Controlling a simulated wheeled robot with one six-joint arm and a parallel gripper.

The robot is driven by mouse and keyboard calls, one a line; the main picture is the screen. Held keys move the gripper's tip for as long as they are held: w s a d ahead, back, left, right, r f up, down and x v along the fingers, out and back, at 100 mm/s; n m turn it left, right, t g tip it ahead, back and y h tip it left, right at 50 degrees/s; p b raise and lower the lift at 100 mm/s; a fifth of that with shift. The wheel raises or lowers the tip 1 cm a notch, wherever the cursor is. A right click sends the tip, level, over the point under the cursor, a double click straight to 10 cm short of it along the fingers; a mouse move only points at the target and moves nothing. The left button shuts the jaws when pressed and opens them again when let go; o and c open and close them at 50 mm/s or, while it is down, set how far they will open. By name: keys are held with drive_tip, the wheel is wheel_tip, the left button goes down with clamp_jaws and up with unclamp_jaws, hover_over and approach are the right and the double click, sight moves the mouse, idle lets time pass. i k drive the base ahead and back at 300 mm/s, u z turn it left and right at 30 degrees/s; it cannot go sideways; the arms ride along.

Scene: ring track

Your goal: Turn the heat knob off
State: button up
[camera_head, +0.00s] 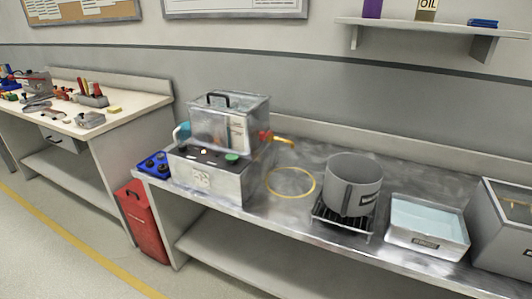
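A metal control box (214,181) stands near the left end of the steel bench, with a clear lidded tank (228,122) on or just behind it. Its sloped top carries small dark and pale controls and a green round button or knob (232,158). I cannot tell which of these is the heat knob or how it is set. A grey pot (353,183) sits on a black grate or burner (341,218) to the right; no knob can be made out there. My gripper is not in view.
The steel bench (290,214) also holds a blue piece with dark round parts (153,164), a yellow loop (291,183), a water tray (427,224) and a grey box (503,226). A red container (143,222) stands on the floor. A cluttered workbench is at left.

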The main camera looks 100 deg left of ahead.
sight(182, 147)
drive_tip(key=u, duration=4.15)
drive_tip(key=i, duration=1.8)
drive_tip(key=z, duration=0.4)
